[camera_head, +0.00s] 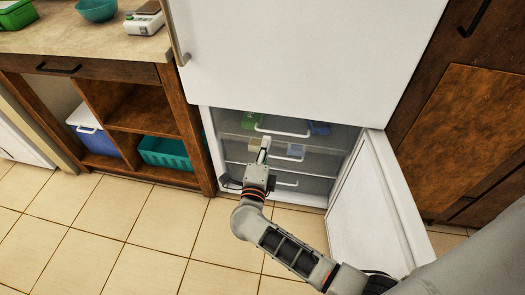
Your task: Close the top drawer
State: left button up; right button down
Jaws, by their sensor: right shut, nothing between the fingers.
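The top drawer (235,143) is a translucent drawer in the open lower compartment of the white fridge. It has a pale handle bar (283,132). A green item (253,120) and a blue item (319,128) show at its level. How far it stands out is hard to tell from this angle. My right gripper (264,143) is shut and empty, with its fingertips in front of the drawer area, just below and left of the handle. I cannot tell whether they touch the drawer. My left gripper is out of view.
The compartment's door (378,205) stands open on the right, close to my right arm. Another drawer handle (287,183) shows lower down. The upper fridge door (310,60) is closed. A wooden shelf unit (150,118) stands left. Tiled floor (120,230) is clear at left.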

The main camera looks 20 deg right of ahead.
aim_at(272, 118)
jog(key=x, duration=0.3)
jog(key=b+x, duration=0.1)
jog(key=x, duration=0.3)
jog(key=shift+f, duration=0.2)
jog(key=shift+w+d+r, duration=0.1)
jog(key=shift+w+d, duration=0.2)
jog(key=shift+w, duration=0.15)
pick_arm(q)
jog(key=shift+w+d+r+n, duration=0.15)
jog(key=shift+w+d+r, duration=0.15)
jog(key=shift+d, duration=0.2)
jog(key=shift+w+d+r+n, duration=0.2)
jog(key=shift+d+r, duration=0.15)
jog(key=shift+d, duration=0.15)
pick_arm(e)
jog(key=shift+w+d, duration=0.2)
jog(key=shift+w, duration=0.05)
jog(key=b+x, duration=0.1)
jog(key=x, duration=0.3)
jog(key=shift+w+d, duration=0.15)
jog(key=shift+w, duration=0.05)
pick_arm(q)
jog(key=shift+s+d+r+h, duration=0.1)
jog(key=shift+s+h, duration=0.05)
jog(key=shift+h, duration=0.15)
pick_arm(e)
jog(key=shift+r, duration=0.25)
